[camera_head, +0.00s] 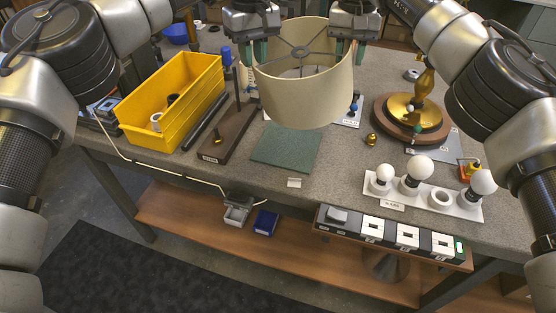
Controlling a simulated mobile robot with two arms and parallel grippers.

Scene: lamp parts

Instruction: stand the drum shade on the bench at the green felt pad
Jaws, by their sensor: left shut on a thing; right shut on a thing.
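The cream drum shade (308,95) is held between my two grippers in the head view, with its spoked ring showing in the open top. My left gripper (257,52) is shut on the shade's left rim. My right gripper (349,50) is shut on its right rim. The green felt pad (287,148) lies flat on the grey bench (338,165), and its front part shows below the shade. The shade covers the pad's back part. The shade looks upright and above the bench; the exact gap under it cannot be told.
A yellow bin (177,105) and a dark wooden stand (228,132) are left of the pad. A brass lamp base (411,112) stands to the right. A white holder with bulbs (428,188) is at the front right. A small brass finial (371,139) stands near the pad's right.

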